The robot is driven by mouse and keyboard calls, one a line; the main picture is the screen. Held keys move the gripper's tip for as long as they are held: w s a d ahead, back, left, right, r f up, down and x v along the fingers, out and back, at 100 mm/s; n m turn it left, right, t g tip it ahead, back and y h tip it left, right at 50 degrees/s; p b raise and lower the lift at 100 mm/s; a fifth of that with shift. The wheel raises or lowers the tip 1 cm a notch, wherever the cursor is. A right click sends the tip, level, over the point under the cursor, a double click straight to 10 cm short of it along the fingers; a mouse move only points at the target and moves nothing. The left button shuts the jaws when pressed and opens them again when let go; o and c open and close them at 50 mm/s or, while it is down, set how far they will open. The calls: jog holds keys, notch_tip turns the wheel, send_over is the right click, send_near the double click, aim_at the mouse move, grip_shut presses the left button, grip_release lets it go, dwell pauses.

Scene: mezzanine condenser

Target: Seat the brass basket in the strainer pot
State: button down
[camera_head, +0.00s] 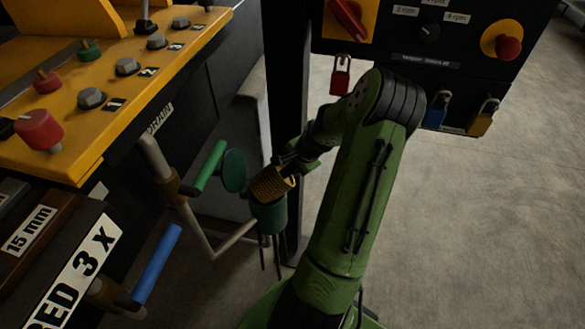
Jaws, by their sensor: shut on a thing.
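The brass basket (270,184), a ribbed gold cylinder, is tilted at the end of my green arm, in the middle of the view. My gripper (289,166) is shut on it near its upper right side. The strainer pot (268,214) is a dark green cylinder on thin legs just below the basket. The basket's lower end overlaps the pot's top in the picture, and I cannot tell whether it is above the mouth or partly inside. The pot's mouth is mostly hidden by the basket.
A round green lid-like disc (234,170) and a green handle (210,166) are left of the pot. A blue handle (157,264) is lower left. A yellow bench (120,90) with knobs is upper left. A dark control panel (435,50) with padlocks hangs upper right. Floor is open at right.

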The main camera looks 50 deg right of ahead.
jog(key=c, duration=0.8)
grip_release()
jog(key=shift+f, duration=0.1)
jog(key=shift+o, duration=0.2)
jog(key=shift+f, duration=0.1)
jog(key=p+v, duration=0.4)
jog(key=v, duration=1.2)
jog(key=w+a+r+n, duration=0.2)
jog(key=a+r+n, duration=0.15)
jog(key=a, duration=0.25)
jog(key=w+a+r+n+g, duration=0.1)
jog(key=a+r+n, duration=0.25)
jog(key=a, duration=0.35)
jog(key=w+a+r+n, duration=0.2)
jog(key=a+n, duration=0.2)
jog(key=a, duration=0.2)
jog(key=s+a+r+n, duration=0.2)
jog(key=s+a+n, duration=0.3)
jog(key=a, duration=0.1)
jog(key=s+a+r+n+t+y, duration=0.1)
jog(key=s+a+r+n, duration=0.1)
jog(key=s+a+n, duration=0.3)
jog(key=shift+a+r+t, duration=0.3)
jog(key=shift+a+r, duration=0.05)
jog(key=shift+a, duration=0.8)
